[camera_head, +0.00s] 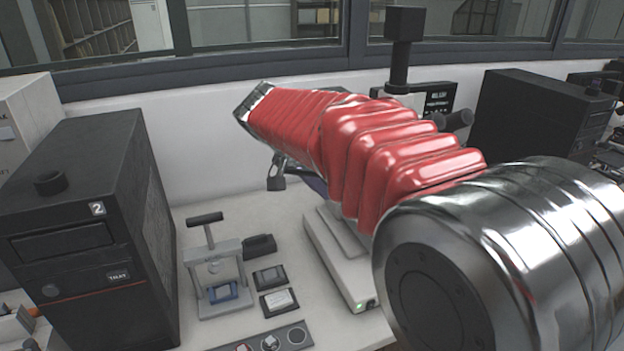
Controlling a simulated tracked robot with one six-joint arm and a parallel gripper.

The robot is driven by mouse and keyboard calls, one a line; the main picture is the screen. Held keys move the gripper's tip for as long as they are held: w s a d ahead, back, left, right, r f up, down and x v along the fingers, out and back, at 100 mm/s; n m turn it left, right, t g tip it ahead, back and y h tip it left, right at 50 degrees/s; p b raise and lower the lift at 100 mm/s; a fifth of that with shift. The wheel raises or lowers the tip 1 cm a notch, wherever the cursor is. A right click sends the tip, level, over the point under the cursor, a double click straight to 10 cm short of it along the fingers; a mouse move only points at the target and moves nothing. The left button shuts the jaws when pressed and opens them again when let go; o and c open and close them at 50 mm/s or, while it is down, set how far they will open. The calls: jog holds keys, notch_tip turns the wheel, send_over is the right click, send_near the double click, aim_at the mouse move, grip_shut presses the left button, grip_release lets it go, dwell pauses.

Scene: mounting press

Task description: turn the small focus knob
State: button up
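My arm, red bellows and a polished metal link, crosses the view from the lower right to the upper middle. Of my gripper (276,172), only a small dark part shows below the far end of the red sleeve; its fingers cannot be made out. Behind the arm stands a black column instrument (402,55) with a block on top and a dark panel beside it. A dark round knob (459,120) sticks out at its right, partly behind the red sleeve. I cannot tell whether this is the small focus knob. The instrument's lower part is hidden by my arm.
A hand press (206,262) with a T-handle and blue piece stands left of centre on the white bench. Small dark boxes (269,278) lie beside it. A pale box with a green light (340,262) sits under my arm. Black cabinets (150,200) (530,120) flank both sides.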

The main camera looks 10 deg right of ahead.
jog(key=w+a+f+m+h, duration=0.2)
jog(key=w+a+m+h, duration=0.1)
jog(key=w+a, duration=0.3)
jog(key=w+a+f+m+t+h, duration=0.1)
jog(key=w+a+f+m+h, duration=0.2)
jog(key=w, duration=0.7)
jog(key=a+m, duration=0.2)
jog(key=a, duration=0.1)
jog(key=shift+w, duration=0.2)
jog(key=shift+f, duration=0.15)
jog(key=x, duration=1.3)
jog(key=shift+d, duration=0.45)
jog(key=shift+w, duration=0.15)
jog(key=shift+a, duration=0.1)
jog(key=c, duration=1.1)
